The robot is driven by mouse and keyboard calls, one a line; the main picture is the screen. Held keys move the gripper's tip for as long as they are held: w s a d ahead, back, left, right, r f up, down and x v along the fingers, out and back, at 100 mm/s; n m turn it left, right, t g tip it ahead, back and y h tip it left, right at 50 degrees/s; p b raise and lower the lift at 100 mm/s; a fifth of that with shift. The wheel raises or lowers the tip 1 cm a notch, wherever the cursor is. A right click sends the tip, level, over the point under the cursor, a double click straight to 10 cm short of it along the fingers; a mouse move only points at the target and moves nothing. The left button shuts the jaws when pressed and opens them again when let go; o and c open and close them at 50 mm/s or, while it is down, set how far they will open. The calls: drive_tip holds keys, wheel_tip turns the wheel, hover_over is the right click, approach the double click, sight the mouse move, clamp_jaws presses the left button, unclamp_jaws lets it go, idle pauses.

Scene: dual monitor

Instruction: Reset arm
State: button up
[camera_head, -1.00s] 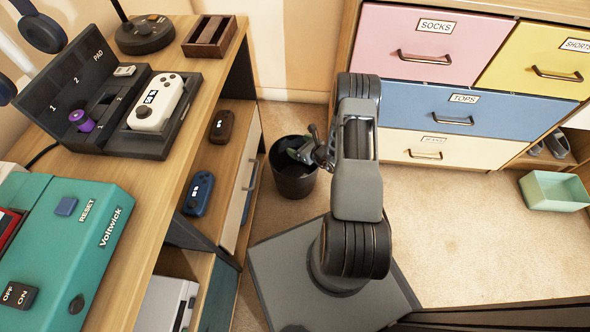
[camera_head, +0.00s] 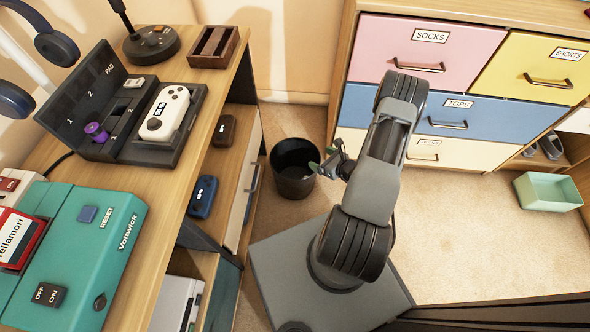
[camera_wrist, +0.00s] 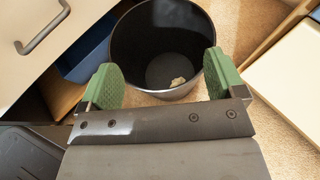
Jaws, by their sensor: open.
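My gripper (camera_head: 330,164) is at the end of my folded arm, beside and a little right of the black bin in the head view. In the wrist view my gripper (camera_wrist: 161,80) has its two green finger pads wide apart with nothing between them. The black bin (camera_head: 293,180) stands on the floor between the desk and the drawers. It also shows beyond the fingers in the wrist view (camera_wrist: 135,45). A small pale crumpled thing (camera_wrist: 178,82) lies on the bin's bottom.
The desk (camera_head: 165,215) on the left bears a teal Voltwick device (camera_head: 85,255), a dark dock with a white controller (camera_head: 163,115) and headphones. Labelled drawers (camera_head: 450,105) stand behind my arm. A mint box (camera_head: 548,192) lies on the floor at right. Carpet between is clear.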

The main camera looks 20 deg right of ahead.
drive_tip(key=shift+s+d+r, duration=0.2)
drive_tip(key=shift+s+r, duration=0.05)
drive_tip(key=shift+s, duration=0.35)
drive_tip(key=a+r+n+g+y+p, duration=0.25)
drive_tip(key=a+r+n+p, duration=0.3)
drive_tip(key=r, duration=0.65)
drive_tip(key=a+r+n+g+y+p, duration=0.1)
drive_tip(key=a+r+n+g+p, duration=0.4)
drive_tip(key=r, duration=0.6)
drive_tip(key=a+r+n+g+y+p, duration=0.2)
drive_tip(key=a+r+n+p, duration=0.4)
drive_tip(key=r, duration=0.6)
drive_tip(key=s+r+n+h+p, duration=0.3)
drive_tip(key=r+n+p, duration=0.2)
drive_tip(key=r, duration=0.5)
drive_tip(key=s+r+n+h+p, duration=0.3)
drive_tip(key=r+n+p, duration=0.2)
drive_tip(key=r, duration=0.5)
drive_tip(key=s+r+n+h+p, duration=0.4)
drive_tip(key=r+n, duration=0.1)
drive_tip(key=r, duration=0.5)
drive_tip(key=shift+d+p, duration=0.35)
drive_tip(key=shift+p, duration=0.05)
drive_tip(key=shift+d+r+t+h, duration=0.1)
drive_tip(key=shift+r+t+h, duration=0.15)
drive_tip(key=shift+r+t, duration=0.1)
drive_tip(key=shift+c, duration=0.4)
